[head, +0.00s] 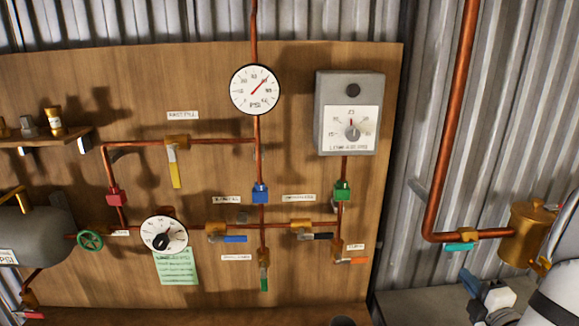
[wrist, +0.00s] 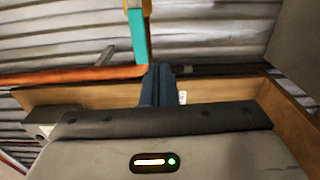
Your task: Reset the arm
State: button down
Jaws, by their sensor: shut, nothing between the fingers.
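My gripper (wrist: 161,70) is shut and empty in the wrist view, its dark blue fingers together. In the head view, part of my arm and the gripper show at the lower right, close to the board's right side. A teal valve handle (head: 460,247) sits on the copper pipe (head: 455,130) just above the fingers. The same teal handle (wrist: 138,36) shows just beyond the fingertips in the wrist view; I cannot tell whether they touch.
A wooden board (head: 385,120) carries a PSI gauge (head: 255,89), a grey dial box (head: 349,85), a lower round gauge (head: 164,236) and several coloured valve handles. A brass canister (head: 530,232) stands at the right. A grey tank (head: 40,235) is at the left.

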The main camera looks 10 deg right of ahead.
jog(key=w+a+r+n+g+y+b, duration=0.1)
jog(key=w+a+n+g+y, duration=0.15)
jog(key=a+n+y, duration=0.5)
jog(key=w+a+n+g+y, duration=0.2)
jog(key=a+n+g+y, duration=0.15)
jog(key=a+n, duration=0.8)
jog(key=s+a+n+g, duration=0.4)
jog(key=a+n+g, duration=0.3)
jog(key=a, duration=0.5)
jog(key=s+a+n+h+b, duration=0.1)
jog(key=s+n+h, duration=0.3)
jog(key=n, duration=1)
jog(key=s+a+n+g+h+b, duration=0.1)
jog(key=s+n+h, duration=0.4)
jog(key=n, duration=0.9)
jog(key=shift+s+a+n+g+b, duration=0.3)
jog(key=shift+a+n+b, duration=0.1)
jog(key=shift+a, duration=0.2)
jog(key=shift+r, duration=0.15)
